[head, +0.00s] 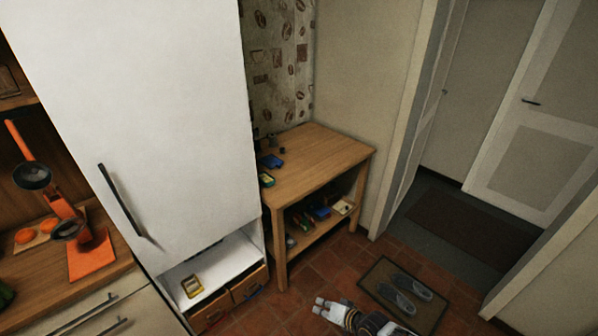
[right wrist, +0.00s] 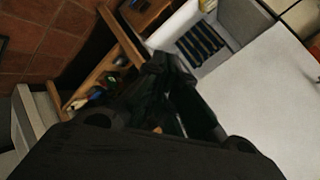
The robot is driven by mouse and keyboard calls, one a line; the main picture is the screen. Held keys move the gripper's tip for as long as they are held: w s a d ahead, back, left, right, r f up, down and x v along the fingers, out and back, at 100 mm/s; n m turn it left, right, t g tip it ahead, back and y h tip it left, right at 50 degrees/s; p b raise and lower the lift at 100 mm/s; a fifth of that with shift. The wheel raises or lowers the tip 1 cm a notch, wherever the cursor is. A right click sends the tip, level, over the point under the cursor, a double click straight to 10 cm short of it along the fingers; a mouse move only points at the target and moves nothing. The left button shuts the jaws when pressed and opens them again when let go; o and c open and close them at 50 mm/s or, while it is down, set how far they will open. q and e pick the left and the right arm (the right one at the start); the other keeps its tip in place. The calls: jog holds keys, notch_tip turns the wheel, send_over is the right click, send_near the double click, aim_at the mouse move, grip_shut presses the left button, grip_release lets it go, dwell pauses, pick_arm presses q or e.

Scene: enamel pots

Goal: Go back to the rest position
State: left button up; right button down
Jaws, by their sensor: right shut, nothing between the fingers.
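My right gripper (head: 319,305) shows at the bottom of the head view, with its arm coming in from the lower right. It is shut and holds nothing. It appears over the tiled floor, in front of the wooden table (head: 316,165) and left of the doormat (head: 372,283). In the right wrist view the dark parts of the gripper fill the middle and are hard to make out. My left gripper is not in view.
A tall white cabinet (head: 150,110) stands left of the table, with an open lower niche (head: 225,262) holding a yellow item. Grey slippers (head: 410,286) lie on the doormat. An orange appliance (head: 65,215) stands on the left counter. A doorway opens at the right.

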jog(key=s+d+f+n+h, duration=0.1)
jog(key=s+d+f+h, duration=0.35)
jog(key=d, duration=0.75)
jog(key=s+d+f+n+g+h, duration=0.1)
jog(key=d+f, duration=0.7)
jog(key=d, duration=0.3)
jog(key=s+d+f+n+h, duration=0.15)
jog(key=d+f, duration=0.45)
jog(key=d, duration=0.6)
jog(key=s+d+f+n+g+h, duration=0.2)
jog(key=s+d+h, duration=0.1)
jog(key=s+d, duration=1.15)
jog(key=s+d+f+n+g+h, duration=0.2)
jog(key=s+d+g+h, duration=0.1)
jog(key=s+d, duration=1.2)
jog(key=s+a+f+y, duration=0.1)
jog(key=a+f, duration=0.2)
jog(key=a, duration=1.2)
jog(key=s+a+f+m+y, duration=0.1)
jog(key=a+f, duration=0.3)
jog(key=a, duration=1.1)
jog(key=s+a+f+m+y, duration=0.1)
jog(key=s+a+f+y, duration=0.1)
jog(key=a, duration=1.3)
notch_tip(320, 180, down, 2)
jog(key=shift+s+a+f+y, duration=0.1)
jog(key=shift+s+a+y, duration=0.25)
jog(key=shift+y, duration=0.25)
jog(key=shift+w+a, duration=0.1)
jog(key=shift+w, duration=0.15)
